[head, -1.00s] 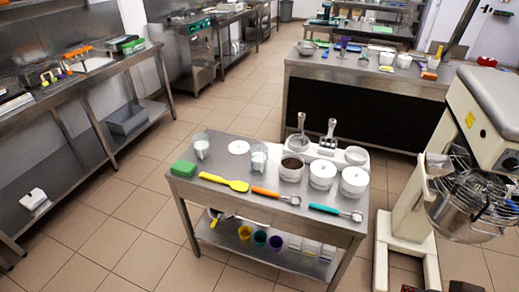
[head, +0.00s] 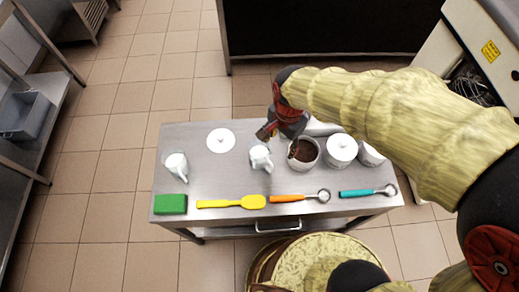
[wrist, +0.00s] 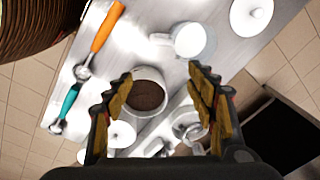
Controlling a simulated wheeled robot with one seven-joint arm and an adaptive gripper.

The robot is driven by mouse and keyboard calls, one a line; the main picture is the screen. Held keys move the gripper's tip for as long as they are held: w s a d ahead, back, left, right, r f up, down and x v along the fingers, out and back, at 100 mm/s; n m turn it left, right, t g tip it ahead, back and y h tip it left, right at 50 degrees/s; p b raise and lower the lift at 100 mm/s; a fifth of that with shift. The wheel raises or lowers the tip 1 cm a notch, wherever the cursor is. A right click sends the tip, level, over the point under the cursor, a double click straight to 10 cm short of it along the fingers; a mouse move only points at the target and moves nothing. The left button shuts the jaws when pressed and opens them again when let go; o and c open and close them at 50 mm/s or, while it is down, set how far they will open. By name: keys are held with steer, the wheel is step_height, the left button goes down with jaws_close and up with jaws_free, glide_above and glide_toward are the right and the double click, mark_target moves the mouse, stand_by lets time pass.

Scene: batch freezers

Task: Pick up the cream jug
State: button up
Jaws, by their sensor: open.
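Two small white jugs stand upright on the steel cart (head: 300,208). One jug (head: 261,158) is near the middle, and the other jug (head: 176,166) is at the left end. I cannot tell which holds cream. My gripper (head: 280,143) is open and empty above the cart, between the middle jug and the pot of brown powder (head: 304,154). In the wrist view, a white jug (wrist: 191,41) with pale contents lies beyond the fingertips, its handle pointing left. The brown pot (wrist: 149,92) shows between the open fingers (wrist: 160,72).
White lidded jars (head: 341,151) stand right of the pot. A white disc (head: 220,141) lies behind the jugs. A green block (head: 171,204), yellow spatula (head: 232,202), orange scoop (head: 300,196) and teal scoop (head: 368,192) line the front edge.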

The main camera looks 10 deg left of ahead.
mark_target(269, 161)
steer(key=shift+m+g, duration=0.4)
steer(key=shift+m, duration=0.2)
steer(key=a+f, duration=0.1)
steer(key=f, duration=0.1)
steer(key=s+a+f, duration=0.1)
steer(key=f, duration=0.1)
steer(key=a+f, duration=0.1)
steer(key=f, duration=0.1)
steer(key=shift+s+a+f, duration=0.15)
steer(key=f+b, duration=0.1)
steer(key=f, duration=0.1)
steer(key=f+b, duration=0.1)
steer(key=f, duration=0.1)
steer(key=shift+s+f, duration=0.2)
steer(key=shift+f, duration=0.1)
steer(key=shift+w+f, duration=0.1)
steer(key=shift+f, duration=0.35)
jaws_close()
